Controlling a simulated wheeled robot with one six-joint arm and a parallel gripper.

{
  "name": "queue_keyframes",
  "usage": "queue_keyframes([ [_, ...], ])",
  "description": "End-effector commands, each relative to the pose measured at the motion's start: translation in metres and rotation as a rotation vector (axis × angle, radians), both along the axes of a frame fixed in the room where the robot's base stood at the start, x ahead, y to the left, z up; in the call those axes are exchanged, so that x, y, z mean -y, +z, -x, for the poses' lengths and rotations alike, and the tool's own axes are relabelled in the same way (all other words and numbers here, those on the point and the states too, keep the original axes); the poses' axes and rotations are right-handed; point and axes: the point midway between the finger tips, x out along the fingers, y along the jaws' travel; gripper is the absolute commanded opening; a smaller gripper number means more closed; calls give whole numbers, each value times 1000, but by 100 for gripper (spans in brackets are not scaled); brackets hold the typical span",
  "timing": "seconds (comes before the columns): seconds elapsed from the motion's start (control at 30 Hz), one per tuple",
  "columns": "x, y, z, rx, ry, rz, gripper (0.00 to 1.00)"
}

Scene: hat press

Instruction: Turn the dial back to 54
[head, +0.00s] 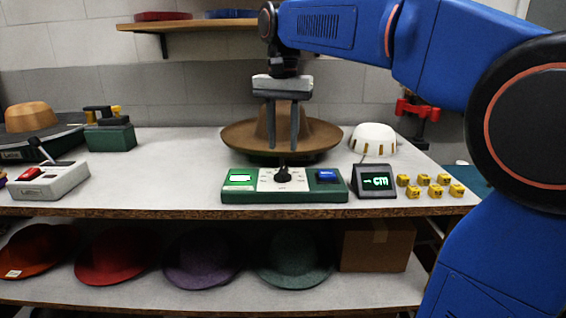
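The dial (284,175) is a black knob on a pale scale plate in the middle of a green control panel (228,197) near the front edge of the bench. The panel has a lit white-green window on the left and a blue button on the right. The dial's marks are too small to read. My gripper (283,147) points down above the dial, in front of a brown hat. Its two grey fingers are apart with nothing between them, and the fingertips appear just above the knob, not touching it.
A small display (375,181) with green characters and several yellow cubes (430,186) stand right of the panel. The brown hat (327,137) is behind. A grey box with a lever (48,181) is at left. Bench space between that box and the panel is clear.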

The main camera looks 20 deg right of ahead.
Motion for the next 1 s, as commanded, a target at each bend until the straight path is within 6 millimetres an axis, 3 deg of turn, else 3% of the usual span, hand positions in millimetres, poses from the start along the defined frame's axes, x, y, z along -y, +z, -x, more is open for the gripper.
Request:
queue_keyframes([
  [0.2, 0, -37, 1, -3, 0, 0, 33],
  [0.4, 0, -59, 0, -1, 0, 0, 33],
  [0.83, 0, -67, 0, 0, 0, 0, 33],
  [0.97, 0, -67, 0, 0, 0, 0, 2],
  [1.0, 0, -67, 0, 0, 0, 0, 0],
])
